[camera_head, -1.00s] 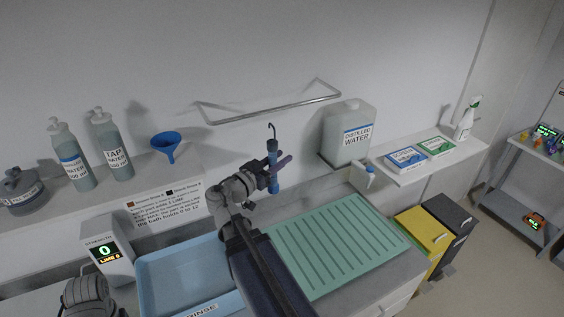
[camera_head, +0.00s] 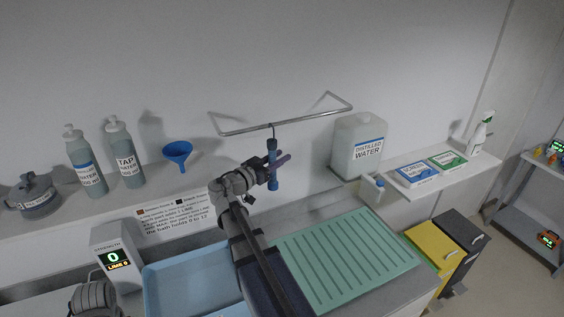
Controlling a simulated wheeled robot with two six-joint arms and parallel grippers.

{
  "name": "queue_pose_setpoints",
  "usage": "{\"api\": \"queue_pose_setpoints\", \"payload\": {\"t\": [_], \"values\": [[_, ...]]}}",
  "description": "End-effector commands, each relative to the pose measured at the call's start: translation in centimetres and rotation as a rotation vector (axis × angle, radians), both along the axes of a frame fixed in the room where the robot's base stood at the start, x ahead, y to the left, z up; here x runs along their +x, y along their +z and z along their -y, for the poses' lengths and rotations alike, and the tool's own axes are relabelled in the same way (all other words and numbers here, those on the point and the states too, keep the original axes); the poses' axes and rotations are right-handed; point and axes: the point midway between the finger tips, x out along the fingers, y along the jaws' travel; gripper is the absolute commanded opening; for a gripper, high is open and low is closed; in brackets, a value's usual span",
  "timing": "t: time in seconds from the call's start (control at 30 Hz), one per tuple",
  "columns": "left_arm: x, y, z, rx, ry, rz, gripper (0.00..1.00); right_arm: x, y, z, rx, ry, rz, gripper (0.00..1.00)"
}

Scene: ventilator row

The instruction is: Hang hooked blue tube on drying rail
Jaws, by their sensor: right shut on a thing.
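The blue tube (camera_head: 273,183) hangs upright in my right gripper (camera_head: 274,168), which is shut on its middle. A thin dark hook (camera_head: 273,131) rises from the tube's top. The drying rail (camera_head: 310,117) is a metal bar frame standing out from the back wall. The hook's top meets the rail's front bar in the picture. I cannot tell whether it is over the bar, touching it or in front of it. Part of my left arm shows at the bottom left, but its gripper fingers do not.
A distilled water jug (camera_head: 359,148) stands right of the rail, a blue funnel (camera_head: 178,152) to its left. Below are a blue rinse tray (camera_head: 152,289) and a green ribbed mat (camera_head: 345,258). Wall around the rail is bare.

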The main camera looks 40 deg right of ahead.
Motion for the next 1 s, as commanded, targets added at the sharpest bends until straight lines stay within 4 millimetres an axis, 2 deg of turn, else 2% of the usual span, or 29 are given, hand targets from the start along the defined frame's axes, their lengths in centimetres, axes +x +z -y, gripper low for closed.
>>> {"api": "queue_pose_setpoints", "payload": {"t": [0.77, 1.0], "values": [[0.0, 0.0, 0.0, 0.000, 0.000, 0.000, 0.00, 5.9, 0.0, 1.9, 0.000, 0.000, 0.000, 0.00], [0.0, -1.7, 0.0, 0.000, -0.005, 0.001, 0.00, 5.8, -1.7, 1.8, 0.000, 0.000, 0.000, 0.00]]}}
